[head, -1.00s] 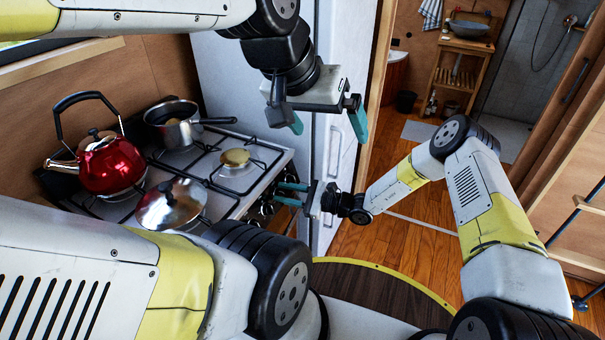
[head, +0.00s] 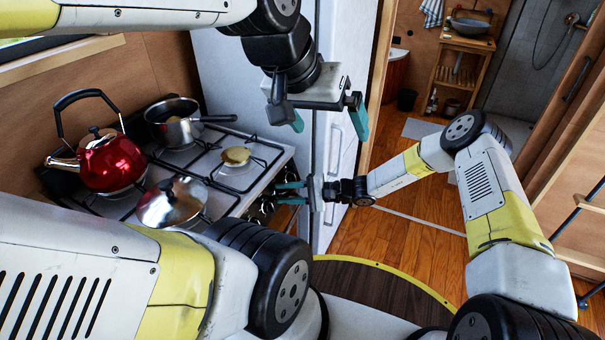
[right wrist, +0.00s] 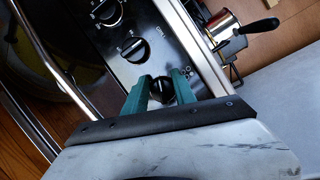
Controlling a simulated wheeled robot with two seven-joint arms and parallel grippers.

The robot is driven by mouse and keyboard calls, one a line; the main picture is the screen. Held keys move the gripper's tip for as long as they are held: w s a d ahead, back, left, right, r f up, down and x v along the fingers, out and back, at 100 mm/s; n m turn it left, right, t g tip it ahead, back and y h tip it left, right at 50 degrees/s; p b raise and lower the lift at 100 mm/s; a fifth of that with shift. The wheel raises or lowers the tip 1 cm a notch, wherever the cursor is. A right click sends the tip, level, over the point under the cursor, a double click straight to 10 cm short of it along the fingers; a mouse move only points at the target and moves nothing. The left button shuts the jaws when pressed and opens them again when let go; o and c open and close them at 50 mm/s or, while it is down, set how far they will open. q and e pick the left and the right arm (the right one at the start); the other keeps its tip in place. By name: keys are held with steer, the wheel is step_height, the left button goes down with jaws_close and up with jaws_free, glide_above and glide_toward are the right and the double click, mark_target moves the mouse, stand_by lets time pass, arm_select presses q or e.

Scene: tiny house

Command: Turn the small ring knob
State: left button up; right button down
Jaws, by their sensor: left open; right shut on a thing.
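The stove's front panel carries a row of black knobs. In the right wrist view, the nearest knob (right wrist: 160,90) sits between the teal fingers of my right gripper (right wrist: 161,86). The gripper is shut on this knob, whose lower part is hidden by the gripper. In the head view, my right gripper (head: 290,193) reaches the stove front from the right. Two other knobs (right wrist: 135,48) (right wrist: 107,12) are free of the gripper. My left gripper (head: 328,118) is open and empty, above and apart from the stove, in front of the fridge.
The stove top (head: 222,140) bears a red kettle (head: 112,162), a steel pot (head: 174,124), a lidded pan (head: 171,203) and a small yellowish item (head: 236,156). A white fridge (head: 345,140) stands beside it. Wooden floor (head: 395,238) is clear to the right.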

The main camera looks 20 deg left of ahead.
steer(key=shift+n, duration=0.3)
steer(key=c, duration=1.1)
jaws_free()
steer(key=shift+o, duration=0.2)
steer(key=v, duration=0.7)
steer(key=shift+d, duration=0.4)
steer(key=shift+r, duration=0.1)
